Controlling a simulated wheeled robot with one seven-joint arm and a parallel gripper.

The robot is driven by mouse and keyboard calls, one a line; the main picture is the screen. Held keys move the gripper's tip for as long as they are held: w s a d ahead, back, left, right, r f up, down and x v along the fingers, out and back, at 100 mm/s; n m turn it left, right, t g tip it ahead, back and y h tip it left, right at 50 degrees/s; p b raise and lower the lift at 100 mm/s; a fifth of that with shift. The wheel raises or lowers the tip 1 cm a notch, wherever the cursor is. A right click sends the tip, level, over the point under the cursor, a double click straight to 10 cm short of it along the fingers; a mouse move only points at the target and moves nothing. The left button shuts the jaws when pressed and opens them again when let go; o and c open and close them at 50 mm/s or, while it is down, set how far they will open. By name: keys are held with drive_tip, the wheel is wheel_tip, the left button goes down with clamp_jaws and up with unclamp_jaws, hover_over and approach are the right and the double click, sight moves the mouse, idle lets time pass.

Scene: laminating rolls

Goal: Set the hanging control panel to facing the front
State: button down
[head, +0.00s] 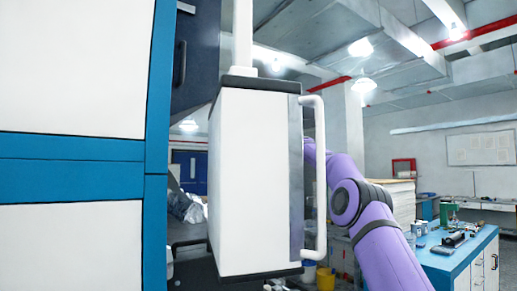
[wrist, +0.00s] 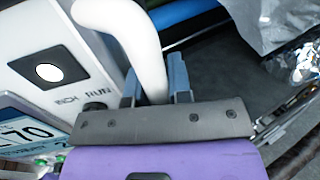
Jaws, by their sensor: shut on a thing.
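The control panel (head: 250,185) hangs from a white pole (head: 242,35) as an upright white box with dark top and bottom caps. In the head view I see a blank white side; its display face is turned away. A white bar handle (head: 319,180) runs down its right edge. In the wrist view the panel's face (wrist: 40,70) shows a lit round button, INCH and RUN labels and part of a display. My gripper (wrist: 154,80) has its two fingers on either side of a white handle bar (wrist: 125,30), shut on it. In the head view the gripper is hidden behind the panel and handle.
A large white and blue machine cabinet (head: 75,150) stands close on the left. A blue workbench (head: 455,255) with tools is at the right, and a stack of sheets (head: 398,200) stands behind my arm. Crumpled silver film (wrist: 275,25) lies near the panel in the wrist view.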

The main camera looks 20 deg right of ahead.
drive_tip(key=shift+a+f, duration=0.1)
drive_tip(key=shift+a, duration=0.2)
drive_tip(key=c, duration=1.1)
unclamp_jaws()
drive_tip(key=shift+a, duration=0.25)
drive_tip(key=shift+o, duration=0.2)
drive_tip(key=shift+d, duration=0.2)
drive_tip(key=shift+d, duration=0.15)
drive_tip(key=v, duration=1)
drive_tip(key=shift+d, duration=0.3)
drive_tip(key=shift+s, duration=0.1)
